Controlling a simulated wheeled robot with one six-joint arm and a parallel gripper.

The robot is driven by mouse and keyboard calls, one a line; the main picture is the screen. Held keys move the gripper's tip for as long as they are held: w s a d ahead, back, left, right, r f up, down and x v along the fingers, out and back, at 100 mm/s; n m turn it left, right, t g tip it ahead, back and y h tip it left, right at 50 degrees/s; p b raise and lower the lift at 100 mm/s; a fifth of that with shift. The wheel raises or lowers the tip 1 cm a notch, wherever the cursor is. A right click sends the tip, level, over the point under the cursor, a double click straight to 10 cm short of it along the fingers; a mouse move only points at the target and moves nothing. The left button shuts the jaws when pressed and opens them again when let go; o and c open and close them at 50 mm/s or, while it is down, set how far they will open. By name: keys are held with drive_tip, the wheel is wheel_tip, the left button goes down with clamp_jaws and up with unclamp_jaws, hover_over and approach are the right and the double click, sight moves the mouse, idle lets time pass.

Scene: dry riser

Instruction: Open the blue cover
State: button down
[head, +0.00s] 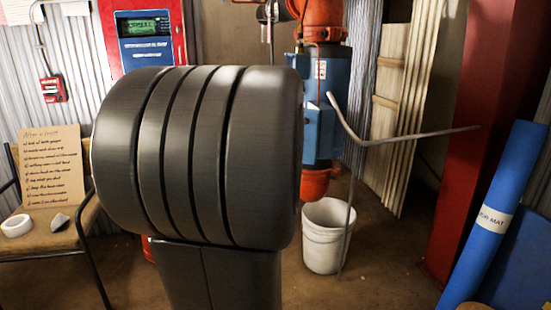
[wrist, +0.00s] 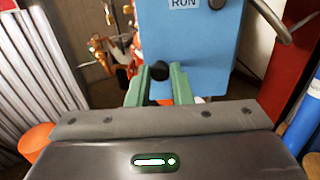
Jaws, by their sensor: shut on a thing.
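The blue cover (head: 325,110) is an upright box on the orange-red pipework in the head view, partly hidden behind my dark arm. In the wrist view the blue cover (wrist: 205,50) fills the upper middle, with a "RUN" label near its top. A round black knob (wrist: 160,69) shows at the cover's lower left. My gripper (wrist: 159,76) has its two green fingers on either side of this knob, shut on it. In the head view my gripper is hidden behind my arm. I see no clear gap showing the cover open.
A bent grey bar (head: 400,138) sticks out right of the cover. A white bucket (head: 326,236) stands below on the floor. A red post (head: 470,130) and a rolled blue mat (head: 492,215) are at right. A chair (head: 50,235) with a written board (head: 52,165) is at left.

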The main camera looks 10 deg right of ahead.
idle(0.3)
drive_tip(key=c, duration=1.3)
unclamp_jaws()
drive_tip(key=p+v, duration=0.2)
drive_tip(key=v, duration=1.2)
drive_tip(key=shift+d+p, duration=0.15)
drive_tip(key=shift+p, duration=0.15)
